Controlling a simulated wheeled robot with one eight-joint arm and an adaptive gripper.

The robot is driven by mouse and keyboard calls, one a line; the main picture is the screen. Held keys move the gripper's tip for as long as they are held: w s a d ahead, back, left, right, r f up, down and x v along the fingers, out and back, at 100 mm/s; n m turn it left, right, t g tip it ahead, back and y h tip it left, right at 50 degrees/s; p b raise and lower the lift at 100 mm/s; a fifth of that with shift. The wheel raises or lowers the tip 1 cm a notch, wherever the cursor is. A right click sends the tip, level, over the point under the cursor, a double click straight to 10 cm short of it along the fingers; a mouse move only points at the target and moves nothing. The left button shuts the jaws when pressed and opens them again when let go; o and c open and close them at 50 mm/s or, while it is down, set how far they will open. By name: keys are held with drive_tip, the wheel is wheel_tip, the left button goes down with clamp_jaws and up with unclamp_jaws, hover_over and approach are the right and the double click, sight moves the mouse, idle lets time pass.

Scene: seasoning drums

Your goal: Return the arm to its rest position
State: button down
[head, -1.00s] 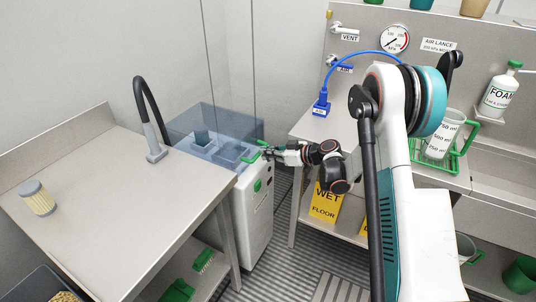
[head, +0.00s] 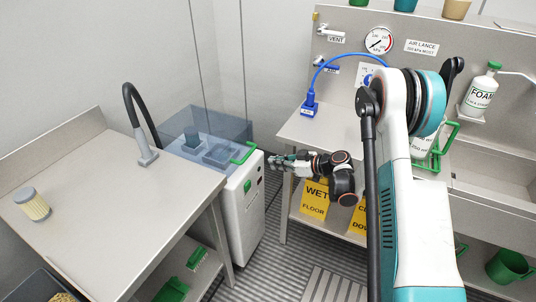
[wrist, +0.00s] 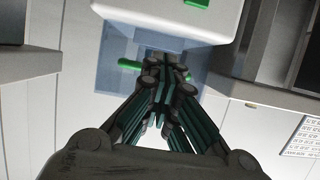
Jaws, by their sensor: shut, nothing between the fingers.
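My gripper (head: 274,162) is shut and empty. In the head view it is in the air just right of the white cabinet (head: 243,212) with the clear blue lid (head: 222,121), apart from it as far as I can tell. In the wrist view the fingers of my gripper (wrist: 165,72) are together, in front of the blue see-through lid and a green handle (wrist: 128,64). The same green handle (head: 245,153) shows in the head view at the lid's front right. My arm reaches from the right side of the head view toward the cabinet.
A steel table (head: 110,210) with a black hose tap (head: 142,125) and a ribbed filter (head: 33,204) stands at left. A steel bench (head: 300,125) with a blue air hose (head: 318,78) is at right. Yellow wet-floor signs (head: 315,198) stand below. Grated floor lies between.

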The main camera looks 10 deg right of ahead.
drive_tip(key=s+a+r+m+g+h, duration=0.1)
drive_tip(key=s+r+m+h, duration=0.2)
drive_tip(key=s+r, duration=0.55)
drive_tip(key=s+a+r+m+g+h, duration=0.15)
drive_tip(key=s+r, duration=0.35)
drive_tip(key=r, duration=0.6)
drive_tip(key=s+d+r+m+h, duration=0.1)
drive_tip(key=s+m+h, duration=0.1)
drive_tip(key=s, duration=0.6)
drive_tip(key=s+d+r+m+h, duration=0.1)
drive_tip(key=s+m+h, duration=0.1)
drive_tip(key=s, duration=0.6)
drive_tip(key=s+d+r+m+t+h, duration=0.1)
drive_tip(key=s+d+r+m+h, duration=0.1)
drive_tip(key=s, duration=0.6)
drive_tip(key=shift+s+h, duration=0.1)
drive_tip(key=shift+h, duration=0.15)
